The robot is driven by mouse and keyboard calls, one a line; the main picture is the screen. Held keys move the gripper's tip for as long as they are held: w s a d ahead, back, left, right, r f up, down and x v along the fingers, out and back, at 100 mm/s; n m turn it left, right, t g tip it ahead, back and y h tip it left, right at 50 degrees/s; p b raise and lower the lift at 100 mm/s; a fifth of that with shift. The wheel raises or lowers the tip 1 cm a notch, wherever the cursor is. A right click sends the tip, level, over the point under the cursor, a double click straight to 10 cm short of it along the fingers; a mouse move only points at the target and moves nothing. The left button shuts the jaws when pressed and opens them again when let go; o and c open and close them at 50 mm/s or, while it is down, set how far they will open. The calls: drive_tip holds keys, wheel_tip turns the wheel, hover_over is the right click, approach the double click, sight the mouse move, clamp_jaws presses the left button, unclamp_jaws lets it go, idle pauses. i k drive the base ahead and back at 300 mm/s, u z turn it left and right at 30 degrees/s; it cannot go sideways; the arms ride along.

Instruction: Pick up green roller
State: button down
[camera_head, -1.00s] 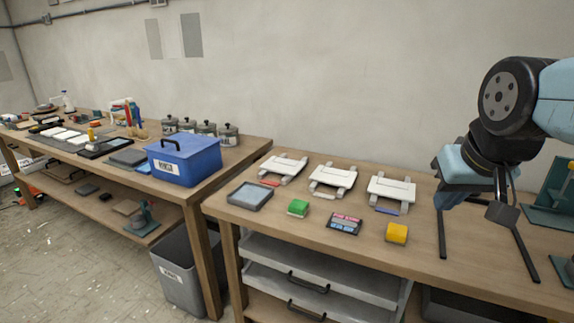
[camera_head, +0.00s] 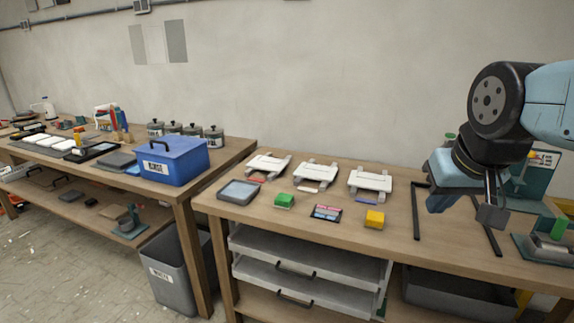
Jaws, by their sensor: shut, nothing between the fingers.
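My gripper (camera_head: 491,214) hangs at the right above the near workbench, shut and empty, apart from the objects on the bench. A small green upright piece (camera_head: 558,229) sits on a grey and teal fixture at the far right edge; it may be the green roller, but its shape is too small to be sure. A bit of green (camera_head: 450,136) also shows behind my arm, mostly hidden.
Three white plates (camera_head: 371,181) lie along the back of the bench (camera_head: 300,232). A blue box (camera_head: 180,165) stands on the left bench. Black bars (camera_head: 416,212) lie near my gripper.

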sight(556, 237)
drive_tip(key=z, duration=0.05)
drive_tip(key=k, duration=0.5)
drive_tip(key=u, duration=0.25)
drive_tip(key=i, duration=0.8)
drive_tip(key=u, duration=1.5)
drive_tip(key=i, duration=0.05)
drive_tip(key=z, duration=3.3)
drive_tip(key=k, duration=0.35)
drive_tip(key=u, duration=0.1)
